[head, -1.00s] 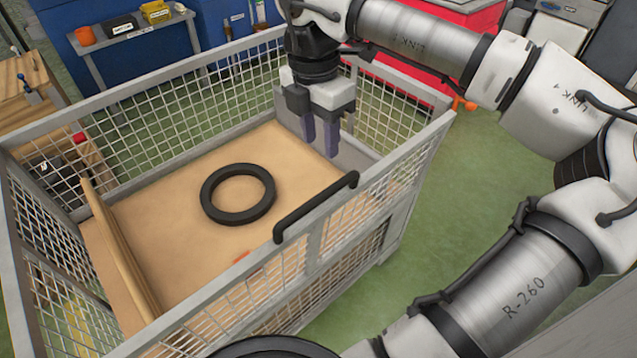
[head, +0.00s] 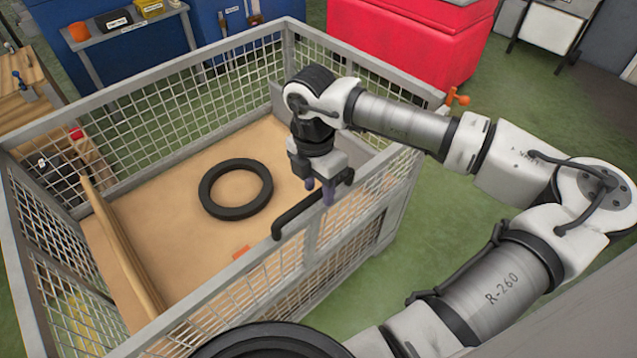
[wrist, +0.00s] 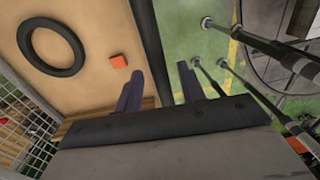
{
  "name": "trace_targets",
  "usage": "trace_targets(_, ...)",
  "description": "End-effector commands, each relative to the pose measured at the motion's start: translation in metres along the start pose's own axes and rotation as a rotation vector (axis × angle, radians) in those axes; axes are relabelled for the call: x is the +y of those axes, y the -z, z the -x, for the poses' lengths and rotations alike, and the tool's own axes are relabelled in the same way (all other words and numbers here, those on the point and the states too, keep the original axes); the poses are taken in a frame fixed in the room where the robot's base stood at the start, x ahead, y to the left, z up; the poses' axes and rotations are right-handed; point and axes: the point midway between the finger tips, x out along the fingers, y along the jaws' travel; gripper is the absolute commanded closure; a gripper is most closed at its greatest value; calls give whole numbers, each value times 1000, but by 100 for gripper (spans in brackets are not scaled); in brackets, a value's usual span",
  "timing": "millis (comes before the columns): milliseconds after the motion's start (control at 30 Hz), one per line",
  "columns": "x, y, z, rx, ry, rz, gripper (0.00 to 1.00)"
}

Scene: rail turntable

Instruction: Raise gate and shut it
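The front mesh side of the grey crate (head: 225,290) carries a long black handle (head: 290,215) along its top rail. This side looks upright; I cannot tell whether it is latched. My gripper (head: 318,190) points down at the upper right end of the handle. In the wrist view my gripper (wrist: 158,75) is open, its two purple-grey fingers apart. The dark handle bar (wrist: 147,40) runs between them, with gaps showing on both sides. Part of the handle's far end is hidden behind the gripper in the head view.
A black ring (head: 236,189) and a small orange block (head: 241,253) lie on the crate's tan floor. A wooden board (head: 120,245) leans at the left inside. A red cabinet (head: 410,45) stands behind.

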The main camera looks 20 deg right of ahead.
Motion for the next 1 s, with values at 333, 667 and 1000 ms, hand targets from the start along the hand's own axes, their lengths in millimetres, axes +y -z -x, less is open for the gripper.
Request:
trace_targets(333, 0, 0, 0, 0, 0, 0, 98)
trace_targets(667, 7, -1, -1, 0, 0, 0, 100)
trace_targets(1000, 55, -1, 4, -2, -4, 0, 100)
